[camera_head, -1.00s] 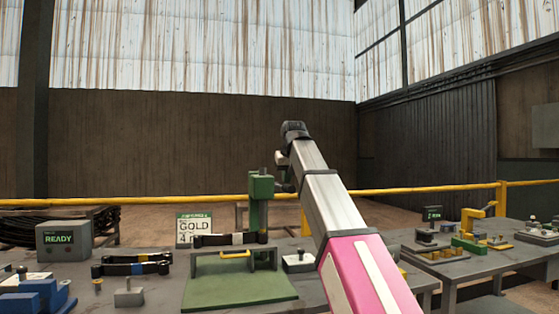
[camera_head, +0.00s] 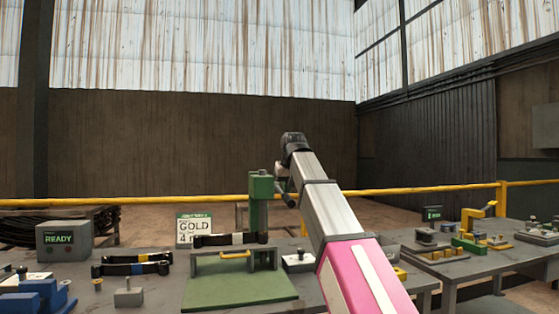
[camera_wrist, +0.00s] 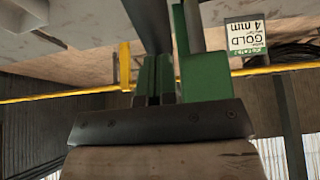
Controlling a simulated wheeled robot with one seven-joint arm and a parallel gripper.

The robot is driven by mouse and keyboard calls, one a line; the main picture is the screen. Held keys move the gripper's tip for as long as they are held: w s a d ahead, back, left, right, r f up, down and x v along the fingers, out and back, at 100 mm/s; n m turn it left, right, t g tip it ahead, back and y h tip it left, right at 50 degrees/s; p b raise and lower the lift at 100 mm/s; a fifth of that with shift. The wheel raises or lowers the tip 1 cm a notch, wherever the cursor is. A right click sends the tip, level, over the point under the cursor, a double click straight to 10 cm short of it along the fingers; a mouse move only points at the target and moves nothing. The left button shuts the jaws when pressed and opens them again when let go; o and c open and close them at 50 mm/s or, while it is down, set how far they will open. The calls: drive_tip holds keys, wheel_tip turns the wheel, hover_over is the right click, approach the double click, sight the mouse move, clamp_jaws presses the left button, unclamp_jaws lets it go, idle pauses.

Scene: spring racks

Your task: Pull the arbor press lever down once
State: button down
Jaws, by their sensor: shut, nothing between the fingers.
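The arbor press is a green column with a block-like head (camera_head: 262,187) at the back of the green base plate. It also shows as a green block in the wrist view (camera_wrist: 207,76), close beside my fingers. A dark part, seemingly the lever (camera_head: 287,200), shows at the right of the head, mostly hidden by my arm. A dark bar (camera_wrist: 150,20) crosses the top of the wrist view beyond my fingertips; I cannot tell whether it is the lever. My gripper (camera_wrist: 154,76) is shut and empty beside the press head; contact with the lever cannot be told.
A green plate (camera_head: 240,292) with a low frame lies before the press. A GOLD 4 mm sign (camera_head: 194,228) stands left. A READY box (camera_head: 64,241), black straps and small blocks fill the left bench. A yellow rail (camera_head: 400,190) runs behind. Another bench (camera_head: 470,268) stands right.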

drive_tip(key=shift+w+f, duration=0.15)
drive_tip(key=shift+f, duration=1.25)
drive_tip(key=shift+r, duration=0.1)
drive_tip(key=shift+w+a+r, duration=0.1)
drive_tip(key=shift+w+r, duration=0.2)
drive_tip(key=shift+r, duration=0.7)
drive_tip(key=shift+w+a+r, duration=0.1)
drive_tip(key=shift+w+r, duration=0.25)
drive_tip(key=shift+r, duration=0.7)
drive_tip(key=shift+w+a+r, duration=0.1)
drive_tip(key=shift+w+r, duration=0.2)
drive_tip(key=shift+r, duration=0.7)
drive_tip(key=s+d+r, duration=0.3)
drive_tip(key=s+r, duration=0.1)
drive_tip(key=s, duration=0.7)
drive_tip(key=shift+s+d, duration=0.15)
drive_tip(key=shift+s, duration=0.1)
